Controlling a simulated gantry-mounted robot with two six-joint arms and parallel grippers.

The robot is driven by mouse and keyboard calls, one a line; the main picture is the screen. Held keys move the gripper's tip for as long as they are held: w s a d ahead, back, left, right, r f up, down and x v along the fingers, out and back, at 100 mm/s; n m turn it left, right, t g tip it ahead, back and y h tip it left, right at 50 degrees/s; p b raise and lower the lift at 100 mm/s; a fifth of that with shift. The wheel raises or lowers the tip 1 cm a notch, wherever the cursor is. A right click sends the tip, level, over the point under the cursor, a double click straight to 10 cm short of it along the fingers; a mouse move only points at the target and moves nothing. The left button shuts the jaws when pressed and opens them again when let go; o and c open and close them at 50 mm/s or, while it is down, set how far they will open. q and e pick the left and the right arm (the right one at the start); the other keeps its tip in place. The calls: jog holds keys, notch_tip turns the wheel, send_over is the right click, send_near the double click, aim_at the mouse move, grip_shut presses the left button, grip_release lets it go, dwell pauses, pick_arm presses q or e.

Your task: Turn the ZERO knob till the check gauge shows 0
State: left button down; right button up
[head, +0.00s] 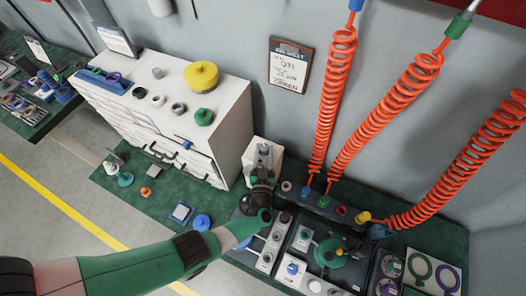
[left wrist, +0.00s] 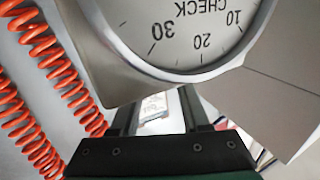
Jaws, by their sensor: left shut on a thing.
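The check gauge shows large in the left wrist view (left wrist: 205,30), upside down, with a white dial marked CHECK, 10, 20 and 30. Only part of the dial is in view and I see no needle. In the head view, my left gripper (head: 264,158) is at the pale gauge box (head: 276,165) beside the white cabinet, and it covers much of it. Its fingers (left wrist: 155,110) reach under the dial in the left wrist view. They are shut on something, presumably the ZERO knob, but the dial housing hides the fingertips. My right gripper is not in view.
Orange coiled hoses (head: 335,100) hang on the right. A clipboard (head: 290,65) hangs on the wall.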

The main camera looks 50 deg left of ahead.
pick_arm(q)
jog(key=shift+w+d+n+g+y+b, duration=0.1)
jog(key=shift+n+g+y+b, duration=0.35)
jog(key=shift+n+g+y, duration=0.2)
jog(key=shift+c, duration=1.9)
grip_release()
jog(key=shift+s+d, duration=0.3)
jog(key=p+v, duration=0.3)
jog(key=v, duration=0.7)
jog(key=shift+s+d, duration=0.25)
jog(key=shift+d, duration=0.05)
